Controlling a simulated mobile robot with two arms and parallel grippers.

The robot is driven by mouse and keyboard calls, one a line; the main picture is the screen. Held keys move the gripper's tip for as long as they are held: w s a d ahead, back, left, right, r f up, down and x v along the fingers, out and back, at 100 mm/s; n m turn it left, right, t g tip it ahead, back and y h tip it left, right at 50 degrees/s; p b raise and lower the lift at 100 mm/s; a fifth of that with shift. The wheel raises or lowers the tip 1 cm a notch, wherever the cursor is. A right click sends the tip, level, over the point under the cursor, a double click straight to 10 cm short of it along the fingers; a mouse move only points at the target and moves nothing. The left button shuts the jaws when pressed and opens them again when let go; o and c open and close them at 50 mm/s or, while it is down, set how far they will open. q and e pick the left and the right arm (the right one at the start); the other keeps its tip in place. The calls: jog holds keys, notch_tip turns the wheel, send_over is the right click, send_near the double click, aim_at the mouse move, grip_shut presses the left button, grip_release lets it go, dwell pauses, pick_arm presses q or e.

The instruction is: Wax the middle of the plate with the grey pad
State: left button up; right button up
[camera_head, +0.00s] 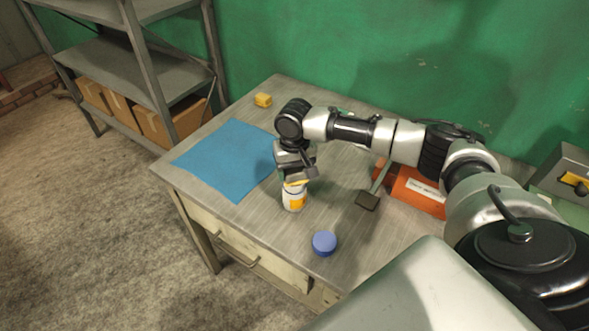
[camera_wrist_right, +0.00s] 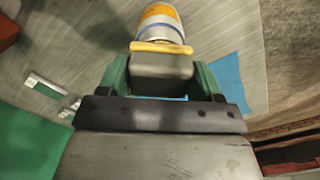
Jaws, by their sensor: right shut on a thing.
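My right gripper (camera_head: 298,174) is shut on the grey pad (camera_wrist_right: 161,68), which sits between its green fingers in the right wrist view. The pad has a yellow face at its far end (camera_wrist_right: 161,47). In the head view this yellow face (camera_head: 300,182) shows just above the white and orange can (camera_head: 293,199), which stands upright on the table. I cannot tell whether pad and can touch. The can also shows in the right wrist view (camera_wrist_right: 160,22). A flat blue sheet (camera_head: 228,158), perhaps the plate, lies left of the gripper. My left gripper is not in view.
A metal shelf (camera_head: 103,62) stands left.

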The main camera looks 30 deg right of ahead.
aim_at(294, 170)
jog(key=shift+s+f+p, duration=0.15)
jog(key=shift+f+p, duration=0.05)
jog(key=shift+p, duration=0.3)
dwell(1.8)
notch_tip(294, 170, up, 7)
jog(key=p, duration=0.8)
jog(key=shift+r+p, duration=0.2)
jog(key=shift+p, duration=0.2)
dwell(0.3)
jog(key=shift+a+f, duration=0.15)
jog(key=s+a+f+n+b, duration=0.1)
jog(key=s+a+n+b, duration=0.2)
jog(key=s+a+b, duration=0.9)
jog(key=s+a, duration=0.1)
jog(key=s, duration=0.1)
jog(key=shift+s+n, duration=0.3)
